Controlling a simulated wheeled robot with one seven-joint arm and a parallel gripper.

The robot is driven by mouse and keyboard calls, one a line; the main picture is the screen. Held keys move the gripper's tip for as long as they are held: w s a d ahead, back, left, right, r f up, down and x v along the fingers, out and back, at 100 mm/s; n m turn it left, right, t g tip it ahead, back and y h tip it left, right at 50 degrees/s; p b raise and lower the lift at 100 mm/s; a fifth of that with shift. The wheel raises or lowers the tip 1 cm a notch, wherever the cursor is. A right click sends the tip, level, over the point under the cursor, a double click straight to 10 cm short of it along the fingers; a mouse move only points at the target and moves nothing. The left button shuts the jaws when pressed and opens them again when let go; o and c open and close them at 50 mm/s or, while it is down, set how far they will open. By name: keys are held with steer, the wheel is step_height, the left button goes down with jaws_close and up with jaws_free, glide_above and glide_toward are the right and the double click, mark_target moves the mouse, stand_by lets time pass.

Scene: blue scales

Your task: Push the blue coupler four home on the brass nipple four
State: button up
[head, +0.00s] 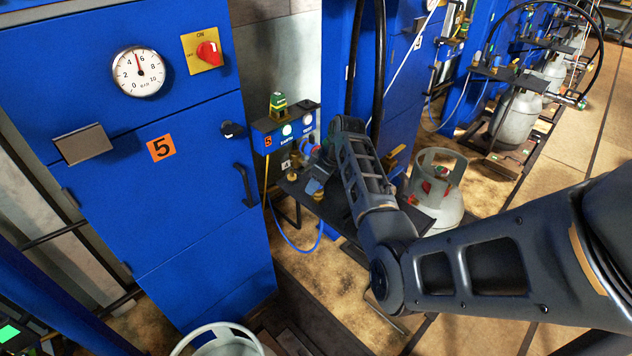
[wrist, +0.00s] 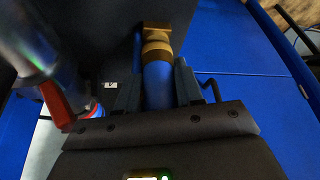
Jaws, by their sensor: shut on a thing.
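The blue coupler (wrist: 158,88) is between the two fingers of my gripper (wrist: 158,92) in the wrist view, and the fingers are shut on it. Brass parts, apparently the brass nipple (wrist: 156,42), are in line with its far end against a dark surface. The blue and brass meet with no clear gap, but I cannot tell how far the coupler sits on the nipple. In the head view my gripper (head: 318,172) is small and partly hidden by my arm, above the dark shelf (head: 338,215) beside the cabinet.
A grey valve body with a red lever (wrist: 55,102) is close to the left finger in the wrist view. A blue cabinet marked 5 (head: 150,200) fills the left of the head view. A grey gas cylinder (head: 440,205) stands right of the shelf. A blue hose (head: 290,240) hangs below.

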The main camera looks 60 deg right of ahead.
steer(key=shift+f, duration=0.25)
steer(key=o, duration=1.2)
steer(key=shift+c, duration=0.2)
steer(key=shift+r, duration=0.1)
steer(key=v, duration=0.7)
steer(key=shift+r, duration=0.35)
steer(key=shift+s, duration=0.2)
